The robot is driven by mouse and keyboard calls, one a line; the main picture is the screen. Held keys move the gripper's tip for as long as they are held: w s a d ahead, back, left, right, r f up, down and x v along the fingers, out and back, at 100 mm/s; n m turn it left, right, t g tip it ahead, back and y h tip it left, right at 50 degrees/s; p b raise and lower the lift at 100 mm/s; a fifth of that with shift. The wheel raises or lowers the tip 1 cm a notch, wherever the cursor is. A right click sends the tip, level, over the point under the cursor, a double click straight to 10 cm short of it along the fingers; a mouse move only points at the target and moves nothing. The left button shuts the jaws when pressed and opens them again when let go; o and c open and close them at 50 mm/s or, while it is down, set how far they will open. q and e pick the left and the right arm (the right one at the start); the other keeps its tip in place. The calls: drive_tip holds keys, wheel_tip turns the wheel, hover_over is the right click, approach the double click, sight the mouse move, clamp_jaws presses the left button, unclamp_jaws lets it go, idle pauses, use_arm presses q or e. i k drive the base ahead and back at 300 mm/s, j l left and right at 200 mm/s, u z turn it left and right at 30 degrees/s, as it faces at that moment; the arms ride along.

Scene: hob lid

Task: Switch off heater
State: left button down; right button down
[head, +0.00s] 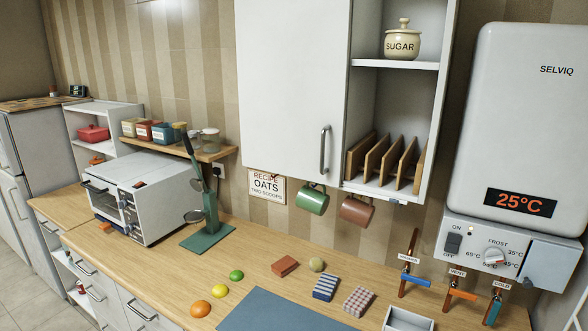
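The heater (520,130) is a white wall unit marked SELVIQ at the right. Its display (514,201) reads 25°C in orange digits. On the panel below, a dark rocker switch (453,243) sits between the words ON above and OFF below; I cannot tell which way it is tipped. A small pale indicator light (471,230) is beside ON. A round dial (493,256) sits right of the switch, with FROST and temperature marks around it. Neither of my grippers is in view.
Pipes with a blue handle (416,281), an orange handle (461,294) and a teal handle (492,310) stand below the heater. A wall cabinet (290,90) is left of it. Mugs (312,200) hang underneath. Sponges, fruit and a blue mat (278,312) lie on the counter.

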sight(453, 241)
drive_tip(key=z, duration=1.3)
